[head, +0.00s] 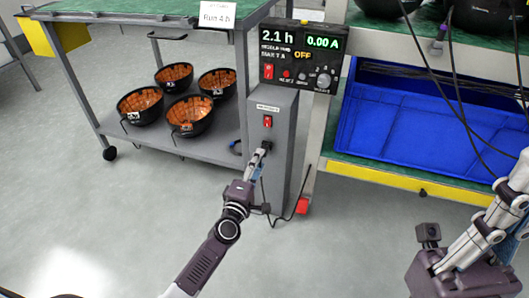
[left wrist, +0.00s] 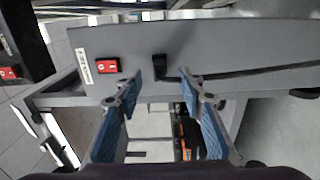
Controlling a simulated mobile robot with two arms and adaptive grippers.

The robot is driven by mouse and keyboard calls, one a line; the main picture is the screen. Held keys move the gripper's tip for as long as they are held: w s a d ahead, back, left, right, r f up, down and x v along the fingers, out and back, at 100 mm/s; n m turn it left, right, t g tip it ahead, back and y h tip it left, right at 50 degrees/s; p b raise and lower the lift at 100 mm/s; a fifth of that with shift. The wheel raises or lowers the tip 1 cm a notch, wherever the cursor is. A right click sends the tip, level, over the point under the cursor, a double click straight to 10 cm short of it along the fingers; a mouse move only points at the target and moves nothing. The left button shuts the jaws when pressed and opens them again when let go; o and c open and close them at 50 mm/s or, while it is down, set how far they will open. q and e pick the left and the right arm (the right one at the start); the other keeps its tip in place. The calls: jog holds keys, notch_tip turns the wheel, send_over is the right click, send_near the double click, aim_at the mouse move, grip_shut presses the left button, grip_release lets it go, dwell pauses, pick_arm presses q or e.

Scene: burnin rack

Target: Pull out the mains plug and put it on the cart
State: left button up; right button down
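The black mains plug (left wrist: 160,66) sits in the side of the grey post (head: 285,125), below a red switch (head: 267,121). Its cable runs off to the right in the left wrist view. My left gripper (left wrist: 160,88) is open, with its blue-padded fingers apart and the plug in line with the gap between the tips. In the head view, the left gripper (head: 260,157) is close to the plug and partly hides it. The cart (head: 110,7) has a green top and a grey lower shelf. My right gripper (head: 460,272) is at the lower right; its fingers are not visible.
Several black bowls with orange insides (head: 140,104) stand on the cart's lower shelf. A display box (head: 301,56) is above the post, reading OFF and 0.00 A. A blue tray (head: 420,122) sits in the rack at right. The cart top's visible part is mostly clear.

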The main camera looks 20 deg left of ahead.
pick_arm(q)
jog(key=shift+w+d+b, duration=0.1)
jog(key=shift+w+b, duration=0.3)
jog(key=shift+w, duration=1.8)
grip_shut()
jog(key=shift+s, duration=0.1)
jog(key=shift+s+p, duration=0.9)
jog(key=shift+s, duration=2)
jog(key=shift+s, duration=0.1)
